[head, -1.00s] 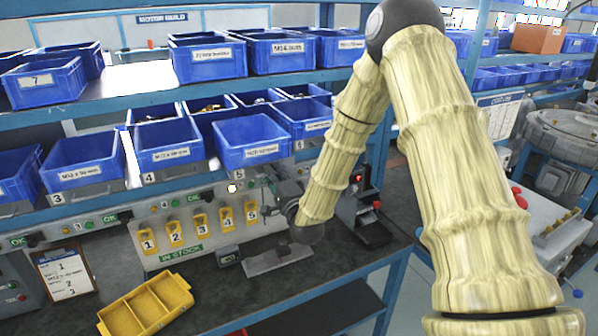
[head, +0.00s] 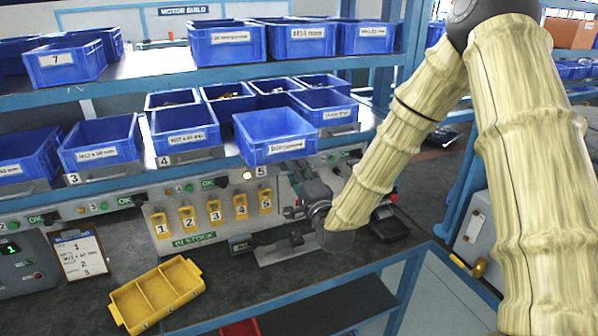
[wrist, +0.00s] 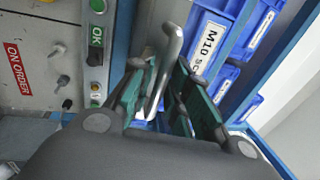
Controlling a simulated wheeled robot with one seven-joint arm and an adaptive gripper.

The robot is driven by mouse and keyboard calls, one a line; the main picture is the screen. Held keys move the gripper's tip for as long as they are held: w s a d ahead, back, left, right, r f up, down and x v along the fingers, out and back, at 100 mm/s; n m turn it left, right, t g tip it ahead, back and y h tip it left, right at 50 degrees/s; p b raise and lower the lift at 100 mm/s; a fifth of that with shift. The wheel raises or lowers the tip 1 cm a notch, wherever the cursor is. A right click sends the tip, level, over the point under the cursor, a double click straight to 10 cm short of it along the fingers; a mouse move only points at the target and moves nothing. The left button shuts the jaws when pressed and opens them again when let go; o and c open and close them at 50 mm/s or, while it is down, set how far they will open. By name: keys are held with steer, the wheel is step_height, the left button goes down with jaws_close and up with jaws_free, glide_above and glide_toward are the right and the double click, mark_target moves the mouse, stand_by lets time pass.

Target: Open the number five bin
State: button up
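The number five bin (head: 275,138) is a blue open-topped bin on the lower shelf, above a "5" plate (head: 262,170). It sits further forward than the bin on its right. My gripper (head: 310,205) is below and to the right of it in the head view, in front of the panel, partly hidden by my arm. In the wrist view my gripper (wrist: 168,100) has its green-padded fingers apart. A bent metal handle (wrist: 166,65) shows between them, nearer the left finger; I cannot tell whether they touch. Blue bins with an M10 label (wrist: 209,42) are behind the right finger.
Bins three (head: 102,143) and four (head: 186,133) stand to the left on the same shelf. A panel with yellow numbered tags (head: 213,212) is below. A yellow divided tray (head: 157,294) lies on the bench. A green OK button plate (wrist: 96,40) is left of my fingers.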

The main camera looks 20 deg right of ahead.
steer(key=shift+o, duration=0.5)
steer(key=shift+s, duration=0.15)
steer(key=v, duration=1.1)
steer(key=shift+s, duration=0.35)
steer(key=shift+f, duration=0.1)
steer(key=s+a+f+n+g, duration=0.1)
steer(key=s+f+n+g, duration=0.25)
steer(key=f, duration=0.65)
steer(key=s+a+f+n+g, duration=0.1)
steer(key=s+f+n+g, duration=0.3)
steer(key=f, duration=0.6)
steer(key=s+a+f+n+g, duration=0.25)
steer(key=s+f, duration=0.25)
steer(key=f, duration=0.5)
steer(key=s+f+n+g, duration=0.2)
steer(key=s+f, duration=0.3)
steer(key=s, duration=0.3)
steer(key=s+d+f+n+g+h, duration=0.1)
steer(key=s+f+g, duration=0.3)
steer(key=s, duration=0.4)
steer(key=s+d+f+n+g, duration=0.1)
steer(key=s+f+n+g, duration=0.2)
steer(key=s+f, duration=0.3)
steer(key=shift+s+d+n+g+h, duration=0.35)
steer(key=shift+s+g, duration=0.25)
steer(key=shift+s, duration=0.55)
steer(key=shift+a, duration=0.1)
